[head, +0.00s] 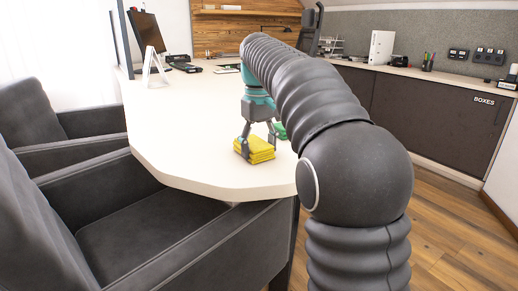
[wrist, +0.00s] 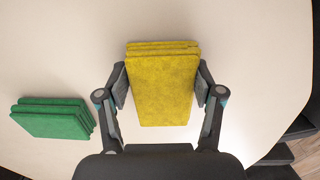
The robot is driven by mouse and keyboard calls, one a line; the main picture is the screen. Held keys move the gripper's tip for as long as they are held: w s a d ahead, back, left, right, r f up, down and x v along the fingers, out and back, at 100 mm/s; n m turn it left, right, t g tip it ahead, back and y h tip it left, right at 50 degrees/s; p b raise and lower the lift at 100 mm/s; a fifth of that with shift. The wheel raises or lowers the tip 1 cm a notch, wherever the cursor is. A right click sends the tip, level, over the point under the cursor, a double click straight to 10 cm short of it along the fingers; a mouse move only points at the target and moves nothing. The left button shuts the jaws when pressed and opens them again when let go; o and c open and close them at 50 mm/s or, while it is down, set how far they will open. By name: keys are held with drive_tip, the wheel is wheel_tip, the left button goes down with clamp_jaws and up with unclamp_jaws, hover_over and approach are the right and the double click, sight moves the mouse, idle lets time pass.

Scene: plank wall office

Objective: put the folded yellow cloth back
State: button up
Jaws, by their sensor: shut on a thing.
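The folded yellow cloth (head: 257,151) is on or just above the pale desk top near its front right end; I cannot tell if it touches the desk. In the wrist view the yellow cloth (wrist: 162,88) sits between the two fingers of my gripper (wrist: 162,90), one finger against each side. In the head view my gripper (head: 258,136) reaches down over the cloth from above, shut on it. My arm hides part of the desk to the right.
A folded green cloth (wrist: 54,118) lies left of my gripper in the wrist view, partly hidden in the head view (head: 281,131). A white stand (head: 155,67) is farther back.

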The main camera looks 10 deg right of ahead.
sight(259, 145)
drive_tip(key=o, duration=1)
wheel_tip(259, 145, up, 12)
drive_tip(key=p, duration=0.4)
drive_tip(key=shift+r+p, duration=0.1)
drive_tip(key=shift+p, duration=0.25)
